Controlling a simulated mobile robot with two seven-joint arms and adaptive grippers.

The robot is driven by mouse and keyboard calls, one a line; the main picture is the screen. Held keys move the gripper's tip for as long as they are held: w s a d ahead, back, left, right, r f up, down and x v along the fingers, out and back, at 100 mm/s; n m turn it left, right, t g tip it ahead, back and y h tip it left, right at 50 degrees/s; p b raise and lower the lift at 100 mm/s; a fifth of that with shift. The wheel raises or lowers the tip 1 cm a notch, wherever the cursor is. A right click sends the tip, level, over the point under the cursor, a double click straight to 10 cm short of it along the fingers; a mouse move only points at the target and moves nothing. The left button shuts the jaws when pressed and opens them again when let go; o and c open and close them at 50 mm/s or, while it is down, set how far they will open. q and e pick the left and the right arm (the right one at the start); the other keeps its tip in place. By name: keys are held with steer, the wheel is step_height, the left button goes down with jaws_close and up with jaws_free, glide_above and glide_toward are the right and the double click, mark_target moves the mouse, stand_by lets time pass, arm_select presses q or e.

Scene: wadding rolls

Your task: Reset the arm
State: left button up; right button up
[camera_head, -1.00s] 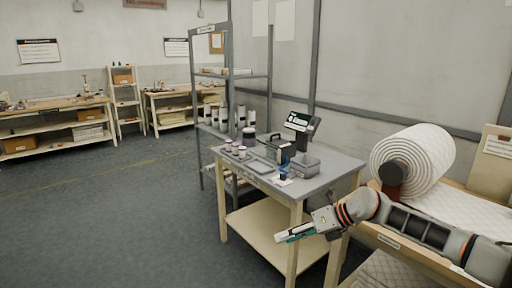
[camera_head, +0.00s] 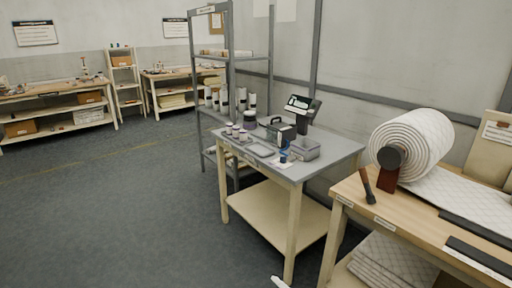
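Only a small pale tip of my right gripper (camera_head: 280,283) shows at the bottom edge, below the front of the grey-topped table. Whether its fingers are open or shut cannot be told. The rest of my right arm is out of the picture. My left gripper is not in view.
A grey-topped table (camera_head: 334,164) holds a scale display (camera_head: 302,104), a grey bin (camera_head: 305,149) and small jars. At right, a wooden bench (camera_head: 350,190) bears a white wadding roll (camera_head: 425,140), a dark-handled tool (camera_head: 367,186) and dark strips (camera_head: 475,257). Open floor (camera_head: 110,220) lies left.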

steer(key=s+d+f+m+g+h, duration=0.2)
steer(key=s+d+f+m+h, duration=0.1)
steer(key=s+d+f+m, duration=0.2)
steer(key=s+d+f+m+g+h, duration=0.2)
steer(key=s+d+f+m+h, duration=0.2)
steer(key=s+d+f, duration=0.6)
steer(key=s+m, duration=0.2)
steer(key=s, duration=0.2)
steer(key=shift+s+d+h+p, duration=0.25)
steer(key=shift+h+p, duration=0.05)
steer(key=shift+p, duration=0.05)
steer(key=shift+c, duration=0.3)
